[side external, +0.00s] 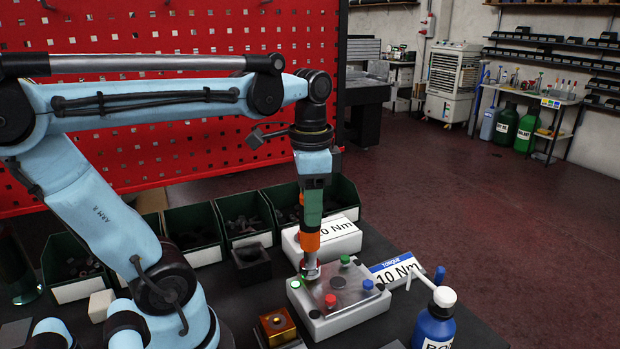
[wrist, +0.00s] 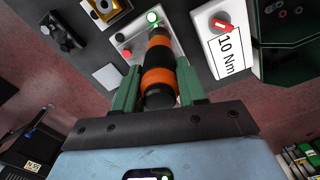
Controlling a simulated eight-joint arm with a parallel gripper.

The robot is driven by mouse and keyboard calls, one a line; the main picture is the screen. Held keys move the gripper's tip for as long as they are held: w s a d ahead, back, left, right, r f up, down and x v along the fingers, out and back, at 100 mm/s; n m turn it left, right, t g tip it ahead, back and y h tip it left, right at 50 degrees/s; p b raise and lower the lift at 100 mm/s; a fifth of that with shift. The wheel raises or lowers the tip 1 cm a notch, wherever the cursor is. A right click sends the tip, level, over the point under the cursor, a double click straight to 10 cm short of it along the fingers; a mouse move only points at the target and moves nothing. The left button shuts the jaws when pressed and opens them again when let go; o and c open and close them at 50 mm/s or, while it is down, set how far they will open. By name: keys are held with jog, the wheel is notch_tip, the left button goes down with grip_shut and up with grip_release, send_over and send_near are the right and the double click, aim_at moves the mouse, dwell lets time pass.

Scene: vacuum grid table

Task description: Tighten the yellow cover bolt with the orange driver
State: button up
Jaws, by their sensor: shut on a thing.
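My gripper (side external: 312,208) points straight down with its green fingers shut on the orange driver (side external: 309,240). In the wrist view the orange and black driver handle (wrist: 158,66) sits between the two fingers. The driver is upright, its lower end at the back left of the light grey housing (side external: 345,322) with a metal cover plate (side external: 340,291). Green (side external: 345,259), blue (side external: 367,284) and red (side external: 330,299) bolt heads show on it, and a pale green-white one (side external: 295,284) is at the left corner. The yellow bolt is not clearly visible; the driver's end covers that area, and contact cannot be told.
A white box marked 10 Nm (side external: 340,239) stands close behind the driver. A torque sign (side external: 397,268) and a blue bottle (side external: 433,325) stand at the right. A brass-coloured block (side external: 277,326) and a black block (side external: 252,266) are at the left. Green bins (side external: 190,227) line the back.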

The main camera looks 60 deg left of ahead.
jog(key=shift+r, duration=1.8)
